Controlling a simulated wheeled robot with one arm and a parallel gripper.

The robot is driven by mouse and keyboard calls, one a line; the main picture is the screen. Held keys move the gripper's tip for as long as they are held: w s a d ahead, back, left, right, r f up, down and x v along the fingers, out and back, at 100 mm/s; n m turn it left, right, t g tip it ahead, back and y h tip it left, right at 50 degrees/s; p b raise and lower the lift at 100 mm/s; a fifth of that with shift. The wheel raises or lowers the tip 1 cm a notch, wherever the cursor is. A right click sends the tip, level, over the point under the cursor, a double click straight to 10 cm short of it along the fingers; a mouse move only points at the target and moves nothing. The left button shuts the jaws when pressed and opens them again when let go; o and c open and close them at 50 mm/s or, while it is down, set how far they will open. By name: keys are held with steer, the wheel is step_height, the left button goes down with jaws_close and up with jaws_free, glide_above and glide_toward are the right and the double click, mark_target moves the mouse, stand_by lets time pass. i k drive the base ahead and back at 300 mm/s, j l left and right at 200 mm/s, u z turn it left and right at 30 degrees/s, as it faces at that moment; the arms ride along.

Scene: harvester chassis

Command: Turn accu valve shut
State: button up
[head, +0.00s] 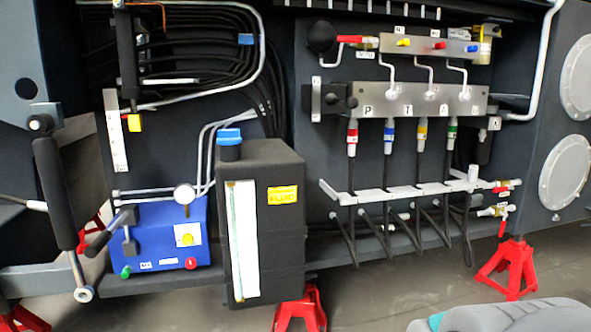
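A black ball-shaped accumulator (321,36) sits at the upper middle of the chassis panel. A valve with a red lever (350,39) stands just right of it; the lever lies about level, pointing toward the ball. A brass-coloured fitting (371,43) is at the lever's right end, and a small white label (365,54) is below; its text is too small to read. I take this as the accu valve. Two other red-handled valves are at the lower right: an upper one (508,183) and a lower one (501,227) with its handle hanging down.
A manifold block (420,97) with coloured hose couplings is below the accumulator. A black tank (275,220) and a blue pump unit (160,235) project at the left. Red jack stands (507,268) rest on the floor.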

mark_target(341, 38)
steer(key=i+l, duration=0.15)
steer(key=i, duration=0.4)
steer(key=i+l+z, duration=0.1)
steer(key=i, duration=0.4)
